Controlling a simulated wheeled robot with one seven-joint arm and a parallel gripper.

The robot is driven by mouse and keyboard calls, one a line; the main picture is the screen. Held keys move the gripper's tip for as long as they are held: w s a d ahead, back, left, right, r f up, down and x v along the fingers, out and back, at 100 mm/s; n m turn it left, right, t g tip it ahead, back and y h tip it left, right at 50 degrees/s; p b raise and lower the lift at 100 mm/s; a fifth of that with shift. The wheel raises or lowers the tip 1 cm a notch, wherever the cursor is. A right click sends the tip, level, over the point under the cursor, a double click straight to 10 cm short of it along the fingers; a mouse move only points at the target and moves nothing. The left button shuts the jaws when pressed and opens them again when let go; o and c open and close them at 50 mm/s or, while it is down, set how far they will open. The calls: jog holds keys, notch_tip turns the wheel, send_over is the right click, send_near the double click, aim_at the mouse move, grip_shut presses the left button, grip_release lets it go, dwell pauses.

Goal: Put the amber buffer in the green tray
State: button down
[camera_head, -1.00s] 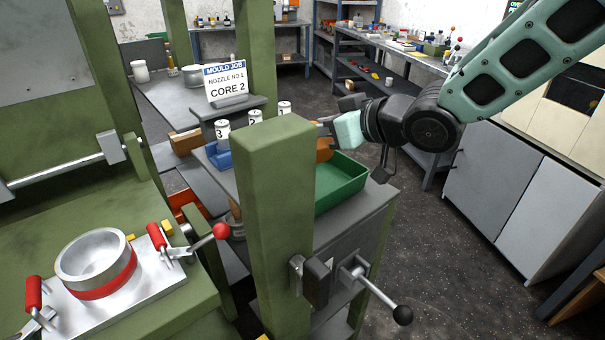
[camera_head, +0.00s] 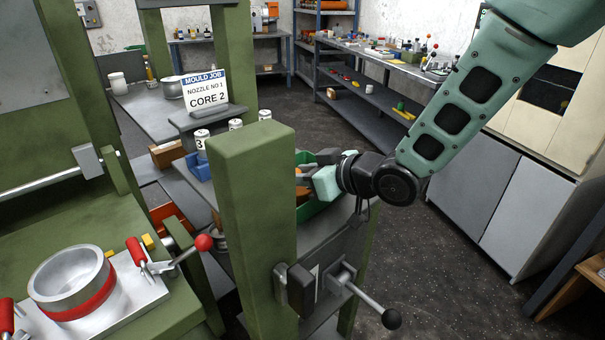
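The amber buffer (camera_head: 302,194) is an orange-brown piece, partly hidden behind the green post and my gripper. The green tray (camera_head: 318,211) stands on the grey bench top behind the post. Only part of its wall and floor shows. My gripper (camera_head: 305,172) is low over the tray, reaching in from the right. The buffer is at its fingertips and has moved down with it, so it looks shut on the buffer. The finger contact is mostly hidden. I cannot tell whether the buffer touches the tray floor.
A thick green post (camera_head: 252,225) stands in front of the tray. A black-knobbed lever (camera_head: 367,302) sticks out below. A job sign (camera_head: 205,90) stands behind. Floor to the right is clear.

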jog(key=c, duration=1.1)
grip_release()
jog(key=shift+f, duration=0.1)
jog(key=shift+d+r, duration=0.1)
jog(key=shift+r, duration=0.15)
jog(key=v, duration=1.2)
jog(key=s+d+f+g+h, duration=0.1)
jog(key=s+g+h, duration=0.2)
jog(key=s, duration=0.4)
jog(key=s+d+f+m+g+h, duration=0.1)
jog(key=s+g+h, duration=0.2)
jog(key=s, duration=0.4)
jog(key=s+d+f+m+g+h, duration=0.1)
jog(key=s+d+f+g+h, duration=0.1)
jog(key=s, duration=0.6)
jog(key=shift+s+f+g+h, duration=0.1)
jog(key=shift+g+h, duration=0.3)
jog(key=shift+h, duration=0.5)
